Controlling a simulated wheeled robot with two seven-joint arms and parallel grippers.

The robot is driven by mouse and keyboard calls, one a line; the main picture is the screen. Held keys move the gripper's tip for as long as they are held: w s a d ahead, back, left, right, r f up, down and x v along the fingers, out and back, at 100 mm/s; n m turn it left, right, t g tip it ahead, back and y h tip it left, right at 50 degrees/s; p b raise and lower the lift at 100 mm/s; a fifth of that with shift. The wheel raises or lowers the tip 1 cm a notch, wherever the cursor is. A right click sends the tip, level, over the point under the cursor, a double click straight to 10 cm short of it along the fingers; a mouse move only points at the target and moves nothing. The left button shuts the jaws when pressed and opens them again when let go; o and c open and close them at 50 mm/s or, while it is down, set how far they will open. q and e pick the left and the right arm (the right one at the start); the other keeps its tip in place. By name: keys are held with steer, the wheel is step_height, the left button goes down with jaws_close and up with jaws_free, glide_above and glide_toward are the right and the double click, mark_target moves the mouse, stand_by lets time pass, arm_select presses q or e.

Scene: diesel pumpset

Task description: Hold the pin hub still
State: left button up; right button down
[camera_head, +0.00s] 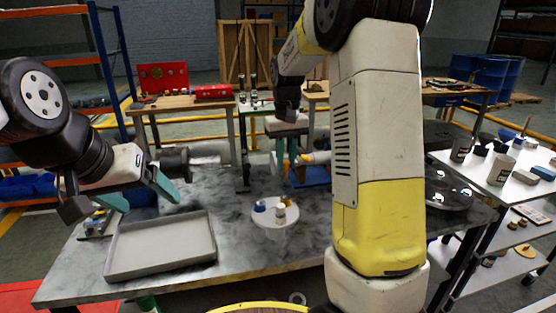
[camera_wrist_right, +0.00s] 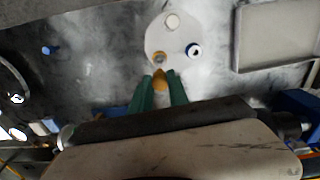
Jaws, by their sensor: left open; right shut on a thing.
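My right gripper (camera_head: 285,165) points down above the grey table, behind the white round stand (camera_head: 268,222). In the right wrist view, its green fingers (camera_wrist_right: 158,82) are shut on a small orange piece (camera_wrist_right: 160,80). I cannot tell whether this piece is the pin hub; the fingers hide much of it. The stand's round top also shows in the wrist view (camera_wrist_right: 178,40), just beyond the fingertips, bearing a white piece (camera_wrist_right: 172,21), a blue-and-white ring (camera_wrist_right: 193,50) and a gold ring (camera_wrist_right: 158,58). My left gripper (camera_head: 142,194) is open and empty above the table's left side.
An empty grey tray (camera_head: 160,244) lies at the table's front left. My yellow-and-white right arm hides the table's middle right. A white side table (camera_head: 500,180) with cups stands at the right. Bare tabletop (camera_head: 235,250) shows between tray and stand.

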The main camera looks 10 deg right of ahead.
steer(key=shift+f, duration=0.1)
steer(key=shift+f, duration=1.2)
steer(key=shift+s, duration=0.1)
